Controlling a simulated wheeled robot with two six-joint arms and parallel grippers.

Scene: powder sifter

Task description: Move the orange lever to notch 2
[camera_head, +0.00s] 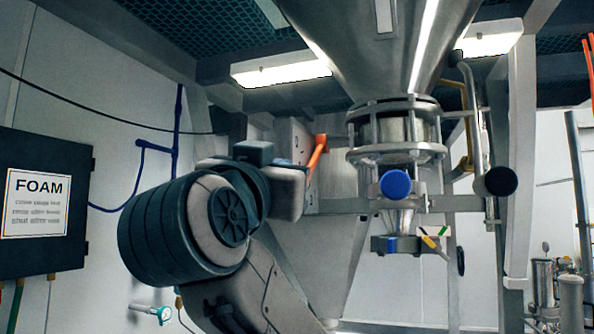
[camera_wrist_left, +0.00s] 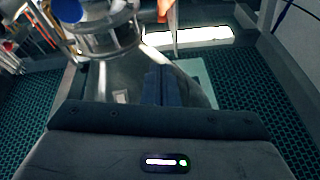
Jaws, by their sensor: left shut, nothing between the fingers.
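The orange lever (camera_head: 316,153) slants up to the right beside a pale metal plate (camera_head: 290,140) with small dark marks, left of the sifter. The lever's lower end is hidden behind my left gripper's body. In the wrist view the orange lever (camera_wrist_left: 166,10) shows at the top edge, with a thin metal piece below it. My left gripper (camera_wrist_left: 160,73) has its dark fingers together and empty, pointing towards the lever, with a visible gap in that view. I cannot read any notch numbers. My right gripper is in neither view.
The steel hopper (camera_head: 375,40) and its flanged outlet stand right of the lever. A blue round knob (camera_head: 395,183) and a black one (camera_head: 500,181) stick out there. A dark FOAM box (camera_head: 40,258) is on the left wall. A frame post (camera_head: 521,160) stands at right.

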